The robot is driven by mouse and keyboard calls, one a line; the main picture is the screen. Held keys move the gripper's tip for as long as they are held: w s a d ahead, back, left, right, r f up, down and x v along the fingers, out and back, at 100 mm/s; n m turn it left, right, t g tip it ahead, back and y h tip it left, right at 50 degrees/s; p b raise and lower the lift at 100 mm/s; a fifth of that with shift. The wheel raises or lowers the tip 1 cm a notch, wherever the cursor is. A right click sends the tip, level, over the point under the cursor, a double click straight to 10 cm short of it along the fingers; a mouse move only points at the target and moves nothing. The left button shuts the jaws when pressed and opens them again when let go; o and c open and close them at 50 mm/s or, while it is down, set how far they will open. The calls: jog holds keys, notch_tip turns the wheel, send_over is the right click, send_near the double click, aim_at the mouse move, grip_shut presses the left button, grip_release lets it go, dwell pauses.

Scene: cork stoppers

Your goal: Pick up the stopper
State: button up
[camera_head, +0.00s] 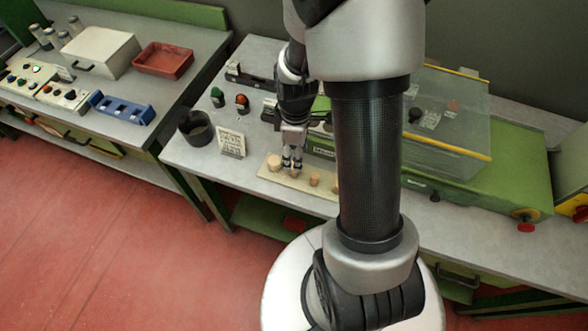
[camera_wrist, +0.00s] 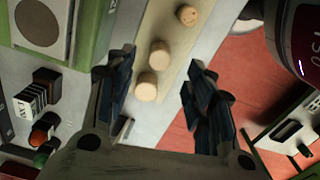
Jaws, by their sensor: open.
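Several pale tan cork stoppers stand in a row on a cream board (camera_head: 300,186) on the grey table. In the head view, a larger stopper (camera_head: 274,161) stands at the board's left end, with a smaller one (camera_head: 315,179) further right. My gripper (camera_head: 292,163) points down over the left part of the board, its fingertips partly hiding a stopper. In the wrist view, my gripper (camera_wrist: 158,76) is open, and two stoppers, the nearer (camera_wrist: 146,87) and the middle one (camera_wrist: 160,55), appear between its fingers. A third (camera_wrist: 187,15) is beyond. Contact cannot be told.
A small printed sign (camera_head: 231,142) and a dark round container (camera_head: 196,128) stand left of the board. A green machine with a clear cover (camera_head: 450,110) stands behind and right. Green and orange buttons (camera_head: 242,101) are behind the sign. My arm hides part of the table.

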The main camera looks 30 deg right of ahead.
jog(key=shift+w+a+f+b, duration=0.1)
jog(key=shift+f+b, duration=1.1)
jog(key=shift+f, duration=2.4)
jog(key=shift+r, duration=0.1)
jog(key=shift+c, duration=0.3)
jog(key=c, duration=0.8)
